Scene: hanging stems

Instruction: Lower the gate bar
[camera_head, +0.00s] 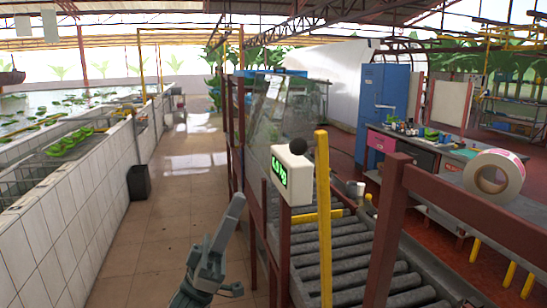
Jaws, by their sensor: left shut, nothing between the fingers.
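A yellow bar (323,225), which looks like the gate bar, stands upright, close to vertical, in front of the roller conveyor (350,262). Its lower end runs down to the bottom of the picture, and I cannot see its pivot. A dark round knob (298,146) shows just left of the bar, above the scale display; I cannot tell what it is fixed to. My left gripper (236,206) is in the lower middle, left of the bar and apart from it. It points up, with its fingers shut and empty. My right gripper is out of view.
A white scale display (291,177) with green digits sits on a dark red post beside the bar. A red-brown rail (475,213) crosses at right, with a tape roll (495,175) on it. The tiled aisle (165,215) at left is open, apart from a dark bin (139,182).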

